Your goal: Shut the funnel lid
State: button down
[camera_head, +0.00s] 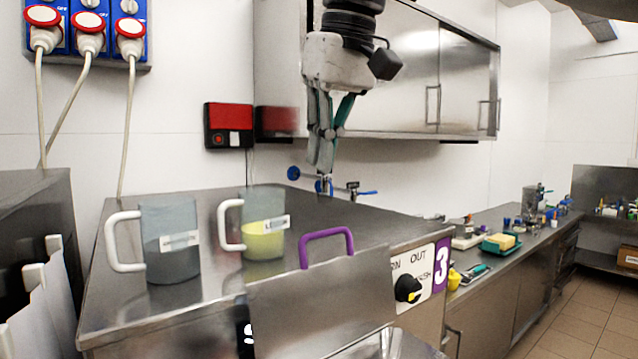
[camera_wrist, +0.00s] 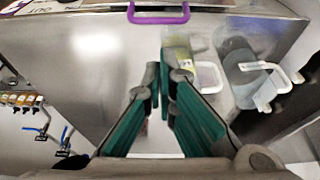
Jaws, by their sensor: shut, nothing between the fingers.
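The funnel lid (camera_head: 325,312) is a flat steel panel standing raised at the front of the machine numbered 3. Its purple handle (camera_head: 327,236) sticks up from the top edge, and it also shows at the top of the wrist view (camera_wrist: 158,20). My gripper (camera_head: 325,183) points down above the back of the steel machine top, behind the handle and apart from it. In the wrist view my gripper (camera_wrist: 164,78) has its green fingers shut and empty.
A jug with yellow contents (camera_head: 263,240) and a jug with grey contents (camera_head: 172,250) stand on the machine top, left of the handle. A wall cabinet (camera_head: 400,75) hangs behind my arm. A black knob (camera_head: 408,289) sits on the machine front at right.

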jog(key=x, duration=0.9)
jog(key=shift+f+p, duration=0.1)
jog(key=shift+p, duration=0.2)
